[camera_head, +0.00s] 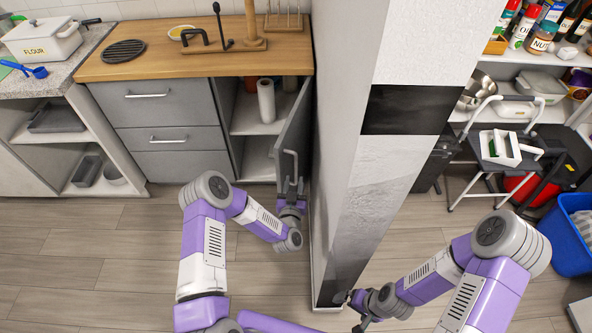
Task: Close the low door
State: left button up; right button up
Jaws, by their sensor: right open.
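The low door (298,125) is a grey cabinet door below the wooden counter, at the right end of the cabinet. It stands open and swung outward, beside the white column. Its light handle (289,160) faces left in the picture. My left gripper (292,184) is at the lower part of the door, close under or at the handle; whether its fingers are open or shut is too small to tell. My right gripper (345,298) is open and empty, low by the foot of the column, away from the door.
The open cabinet shows a paper roll (266,100) on a white shelf (255,122). The column (355,200) stands just right of the door. Grey drawers (165,105) are shut on the left. A step stool (490,165) and blue bin (570,240) stand right. Floor in front is clear.

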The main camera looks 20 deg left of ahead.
aim_at(295, 170)
pick_arm(q)
jog(key=w, duration=0.2)
jog(key=w+a+b, duration=0.1)
jog(key=w, duration=0.2)
jog(key=shift+w, duration=0.1)
jog(key=shift+w+a+b, duration=0.1)
jog(key=shift+w+b, duration=0.25)
jog(key=shift+w, duration=0.35)
grip_shut()
